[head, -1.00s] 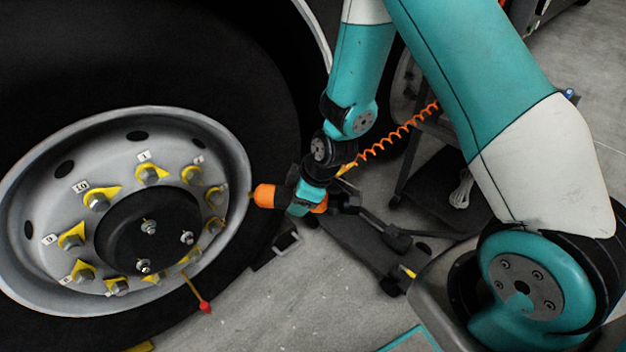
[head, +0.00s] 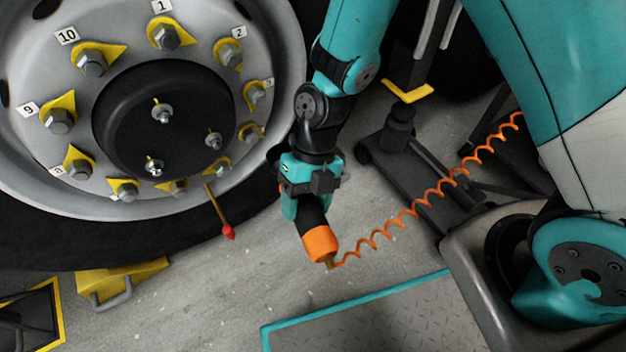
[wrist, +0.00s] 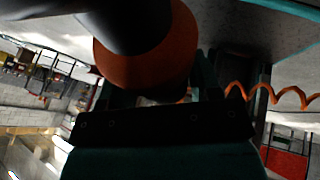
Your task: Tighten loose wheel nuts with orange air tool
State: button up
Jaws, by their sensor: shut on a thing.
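The orange and black air tool (head: 320,243) is held in my gripper (head: 305,205), to the right of the wheel and apart from it. Its orange end points down toward the floor, with a coiled orange hose (head: 402,216) running from it. In the wrist view the tool's orange body (wrist: 150,60) fills the upper middle, between the jaws. The grey wheel (head: 38,165) carries a ring of nuts (head: 93,64) with yellow pointers and number tags such as 10, 1, 2 and 9. The pointers face different ways. Some lower right nuts are seen edge-on.
A red-tipped rod (head: 228,231) sticks out from the wheel's lower rim. A yellow wheel chock (head: 120,278) lies below the tyre. A dark jack (head: 400,160) stands right of my gripper. A teal-edged floor plate (head: 370,310) lies in front, with bare floor beside it.

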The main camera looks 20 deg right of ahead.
aim_at(278, 157)
jog(key=shift+s+a+f+n+g, duration=0.15)
jog(key=shift+a+f+n+g, duration=0.2)
jog(key=shift+n, duration=0.65)
jog(key=shift+w+a, duration=0.25)
jog(key=shift+w, duration=0.65)
jog(key=shift+w+a, duration=0.25)
jog(key=shift+w, duration=0.6)
jog(key=shift+w+a, duration=0.25)
jog(key=shift+w, duration=0.65)
jog(key=shift+h, duration=0.3)
jog(key=shift+w+a+b, duration=0.15)
jog(key=shift+w+a, duration=0.15)
jog(key=shift+w, duration=0.75)
jog(key=shift+w+a+b, duration=0.15)
jog(key=shift+w+a, duration=0.1)
jog(key=shift+w, duration=0.75)
jog(key=shift+s, duration=0.1)
dwell(0.8)
